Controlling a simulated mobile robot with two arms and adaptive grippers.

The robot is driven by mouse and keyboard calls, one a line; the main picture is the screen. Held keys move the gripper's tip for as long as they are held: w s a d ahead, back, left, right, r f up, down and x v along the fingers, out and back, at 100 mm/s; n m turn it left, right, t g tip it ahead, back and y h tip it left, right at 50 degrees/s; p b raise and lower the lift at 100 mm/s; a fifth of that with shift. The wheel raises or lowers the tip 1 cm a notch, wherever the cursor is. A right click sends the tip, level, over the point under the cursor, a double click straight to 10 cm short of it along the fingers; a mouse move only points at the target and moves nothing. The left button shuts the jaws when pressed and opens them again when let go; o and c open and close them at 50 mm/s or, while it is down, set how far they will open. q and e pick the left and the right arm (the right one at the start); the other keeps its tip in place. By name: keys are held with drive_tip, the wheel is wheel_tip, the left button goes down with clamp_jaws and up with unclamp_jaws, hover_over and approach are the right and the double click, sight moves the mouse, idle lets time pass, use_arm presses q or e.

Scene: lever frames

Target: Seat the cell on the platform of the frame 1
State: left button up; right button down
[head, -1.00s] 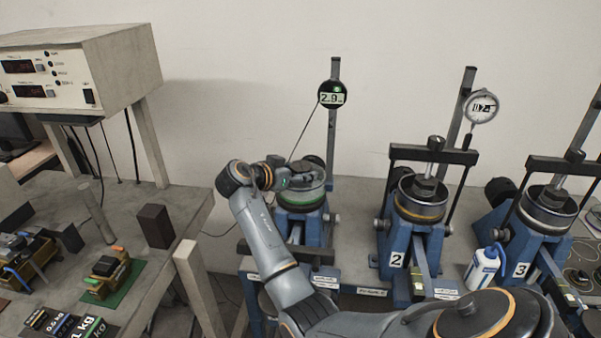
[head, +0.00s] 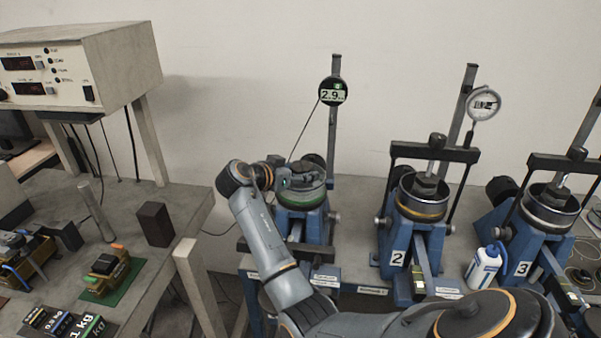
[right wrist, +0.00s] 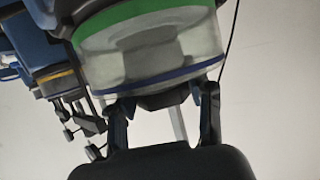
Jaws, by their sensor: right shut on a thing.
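The cell (head: 314,196) is a short clear cylinder with a green band, at frame 1 (head: 318,230), the leftmost blue lever frame, under the digital dial. In the right wrist view the cell (right wrist: 150,55) shows its green band, clear wall, thin blue ring and dark cap. My right gripper (head: 290,180) is over the cell at frame 1. In the right wrist view its fingers (right wrist: 164,100) are on either side of the dark cap, shut on the cell. The platform is hidden under the cell, so I cannot tell whether the cell rests fully on it. My left gripper is not in view.
Frame 2 (head: 402,240) and frame 3 (head: 530,245) stand to the right, each with a cell under a crossbar. A white bottle (head: 483,268) stands between them. Frame 1's upright with the digital dial (head: 333,92) rises behind the cell. A bench with weights (head: 62,322) is at left.

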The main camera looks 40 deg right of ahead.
drive_tip(key=shift+r, duration=0.15)
drive_tip(key=shift+c, duration=2.4)
unclamp_jaws()
drive_tip(key=shift+s, duration=0.1)
drive_tip(key=shift+a+f, duration=0.1)
drive_tip(key=shift+f, duration=0.15)
drive_tip(key=v, duration=1.2)
drive_tip(key=shift+r, duration=0.2)
